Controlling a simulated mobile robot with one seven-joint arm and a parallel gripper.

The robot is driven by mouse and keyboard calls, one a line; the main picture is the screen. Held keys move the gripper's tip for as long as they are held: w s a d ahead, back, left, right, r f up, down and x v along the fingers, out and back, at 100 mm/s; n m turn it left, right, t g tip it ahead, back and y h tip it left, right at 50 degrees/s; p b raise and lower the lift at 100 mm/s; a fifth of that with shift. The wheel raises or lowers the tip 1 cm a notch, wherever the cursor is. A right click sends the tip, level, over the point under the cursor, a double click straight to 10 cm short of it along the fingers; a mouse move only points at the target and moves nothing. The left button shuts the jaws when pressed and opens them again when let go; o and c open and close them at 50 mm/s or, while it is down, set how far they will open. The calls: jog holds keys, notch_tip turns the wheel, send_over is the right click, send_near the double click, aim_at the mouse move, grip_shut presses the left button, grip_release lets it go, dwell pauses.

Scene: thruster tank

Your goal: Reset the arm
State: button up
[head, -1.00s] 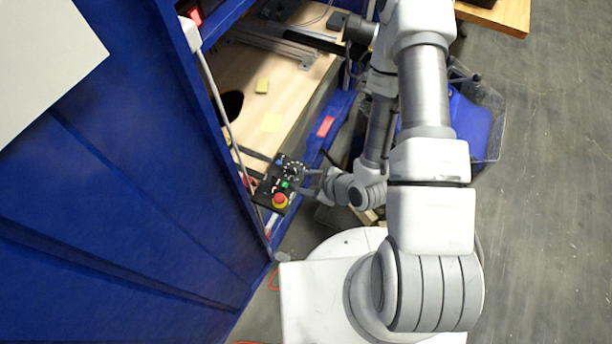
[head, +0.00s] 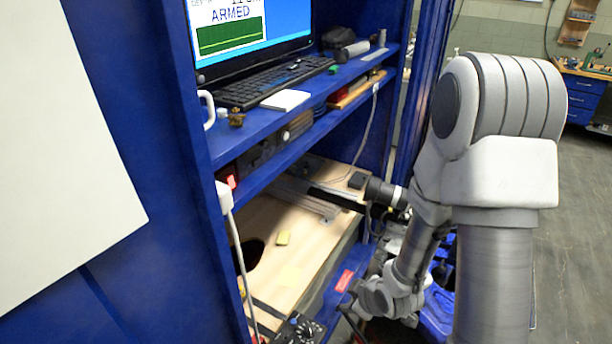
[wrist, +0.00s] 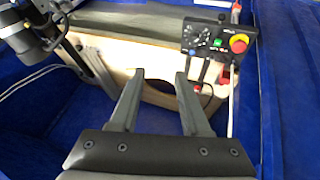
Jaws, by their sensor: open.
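My arm (head: 500,190) reaches down on the right of the head view, in front of a blue cabinet. My gripper shows clearly in the wrist view (wrist: 157,74), with two dark fingers apart and nothing between them. In the head view its end is low, near the bottom edge, and hard to make out. A black control box (head: 300,328) with knobs is beside it, partly cut off by the frame. In the wrist view the control box (wrist: 219,42) shows whole, with a red emergency button (wrist: 239,43) and a green button, beyond and right of the fingertips, apart from them.
The blue cabinet has a wooden lower panel (head: 310,245) with a dark hole. A shelf above holds a keyboard (head: 270,83) and a screen reading ARMED (head: 240,25). A dark cylindrical device (head: 385,192) juts out near my arm. Open floor (head: 580,240) lies to the right.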

jog(key=s+d+r+m+h+b, duration=0.1)
jog(key=d+r+m+h, duration=0.15)
jog(key=r, duration=0.55)
jog(key=s+d+r+m+h, duration=0.1)
jog(key=d+r+m, duration=0.15)
jog(key=r, duration=0.65)
jog(key=s+a+r+m+y+b, duration=0.1)
jog(key=s+r+m, duration=0.5)
jog(key=s+r, duration=0.4)
jog(key=s, duration=0.3)
jog(key=shift+s+a+r+g, duration=0.3)
jog(key=shift+s+a+r, duration=0.05)
jog(key=shift+r, duration=0.05)
jog(key=shift+a, duration=0.1)
